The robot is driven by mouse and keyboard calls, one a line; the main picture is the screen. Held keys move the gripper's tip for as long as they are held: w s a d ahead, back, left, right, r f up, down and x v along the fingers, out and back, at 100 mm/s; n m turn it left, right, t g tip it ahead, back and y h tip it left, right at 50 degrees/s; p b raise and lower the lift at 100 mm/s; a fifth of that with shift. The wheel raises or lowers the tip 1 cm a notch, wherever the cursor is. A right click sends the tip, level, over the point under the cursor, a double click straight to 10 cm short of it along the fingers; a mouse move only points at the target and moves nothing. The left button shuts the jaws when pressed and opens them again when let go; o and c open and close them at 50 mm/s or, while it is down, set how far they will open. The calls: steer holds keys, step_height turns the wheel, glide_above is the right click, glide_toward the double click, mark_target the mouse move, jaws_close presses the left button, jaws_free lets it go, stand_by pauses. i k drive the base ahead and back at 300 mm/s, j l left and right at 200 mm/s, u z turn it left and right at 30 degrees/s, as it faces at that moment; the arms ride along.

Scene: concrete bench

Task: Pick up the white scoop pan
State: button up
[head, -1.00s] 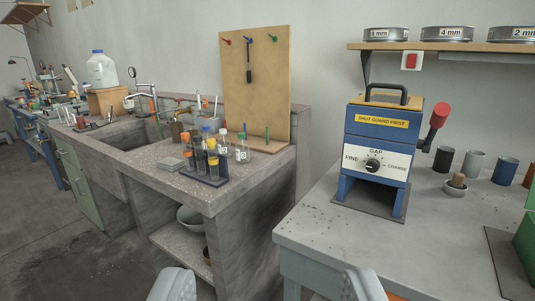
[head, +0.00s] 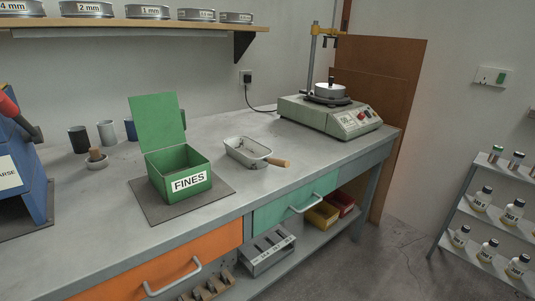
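The white scoop pan (head: 245,151) lies on the grey bench top, right of the green FINES box. It is a shallow pale metal pan with some dark bits inside. Its short wooden handle (head: 277,162) points right toward the front edge of the bench. Nothing touches the pan from above. My gripper does not show in the head view, so its opening and distance to the pan cannot be seen.
The green FINES box (head: 181,186) stands lid open on a dark mat (head: 147,206). A sieve shaker (head: 332,117) stands at the back right. Several cups and a small mortar (head: 96,162) are at left. A sieve shelf (head: 130,24) hangs above. Bench around the pan is clear.

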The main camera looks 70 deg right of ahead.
mark_target(252, 155)
steer(key=z, duration=1.7)
steer(key=i+j+u, duration=0.1)
steer(key=u, duration=1.2)
steer(key=z, duration=1.35)
steer(key=i+j+u, duration=0.15)
steer(key=j, duration=0.2)
